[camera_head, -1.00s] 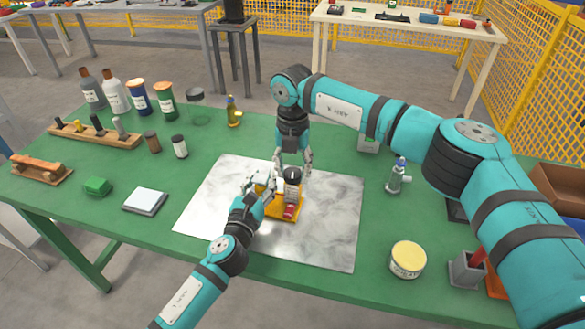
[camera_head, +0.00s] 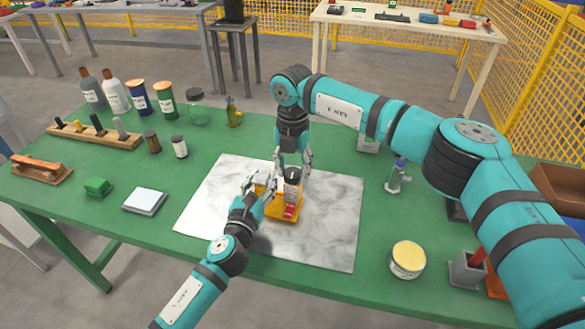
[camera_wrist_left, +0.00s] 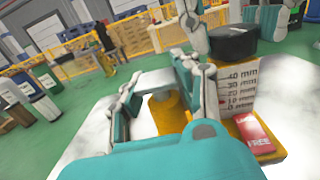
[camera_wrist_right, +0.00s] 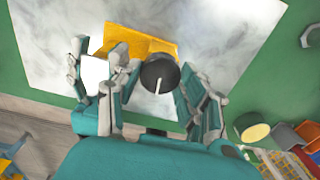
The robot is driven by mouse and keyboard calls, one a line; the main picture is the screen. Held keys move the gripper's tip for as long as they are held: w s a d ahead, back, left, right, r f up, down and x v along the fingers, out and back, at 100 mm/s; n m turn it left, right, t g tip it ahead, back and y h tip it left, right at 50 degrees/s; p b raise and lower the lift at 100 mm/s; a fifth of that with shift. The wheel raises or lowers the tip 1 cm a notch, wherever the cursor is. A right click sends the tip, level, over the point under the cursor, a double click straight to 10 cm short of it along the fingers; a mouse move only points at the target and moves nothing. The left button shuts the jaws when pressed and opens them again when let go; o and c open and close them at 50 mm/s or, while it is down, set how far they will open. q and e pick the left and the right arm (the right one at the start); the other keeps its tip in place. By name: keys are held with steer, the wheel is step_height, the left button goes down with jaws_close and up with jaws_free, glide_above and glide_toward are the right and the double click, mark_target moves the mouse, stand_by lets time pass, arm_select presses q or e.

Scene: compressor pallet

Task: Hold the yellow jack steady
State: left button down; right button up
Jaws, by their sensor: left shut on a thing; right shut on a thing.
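The yellow jack (camera_head: 286,214) stands on the grey marbled plate (camera_head: 335,235). It has a yellow base, a white column with a millimetre scale (camera_wrist_left: 238,85), a black round knob on top (camera_wrist_right: 159,72) and a red tag (camera_wrist_left: 255,136). My left gripper (camera_head: 262,188) is at its left side, shut on a yellow part (camera_wrist_left: 168,115) of it; the exact contact is partly hidden by the fingers. My right gripper (camera_head: 293,168) comes down from above and behind, its fingers on either side of the black knob, shut on it.
A pale yellow-lidded tin (camera_head: 408,259) and a small grey-blue bottle (camera_head: 396,178) stand right of the plate. Several bottles and jars (camera_head: 115,95) stand at the back left. A green block (camera_head: 97,186) and a white-topped pad (camera_head: 145,201) lie left. The plate's front is clear.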

mark_target(295, 173)
steer(key=shift+d+m, duration=0.25)
steer(key=shift+m, duration=0.45)
stand_by(1.1)
steer(key=o, duration=0.9)
steer(key=shift+a+r, duration=0.1)
steer(key=shift+r, duration=0.05)
step_height(295, 173, up, 12)
steer(key=shift+s, duration=0.15)
